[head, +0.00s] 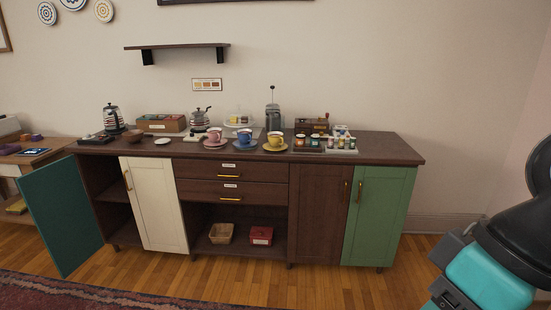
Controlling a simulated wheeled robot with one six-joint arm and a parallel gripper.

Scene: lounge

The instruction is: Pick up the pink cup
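The pink cup (215,133) stands upright on a pink saucer (215,144) on top of the dark wooden sideboard (380,150). It is the leftmost of three cups in a row, left of the blue cup (244,135). Part of my arm shows at the lower right edge of the head view, far from the cup. My gripper's fingers are not in the picture.
A yellow cup (275,138) stands right of the blue one. A kettle (200,118) is behind the pink cup, with a French press (273,115) further right. An open teal door (60,215) juts out at left. Wooden floor (320,285) in front is clear.

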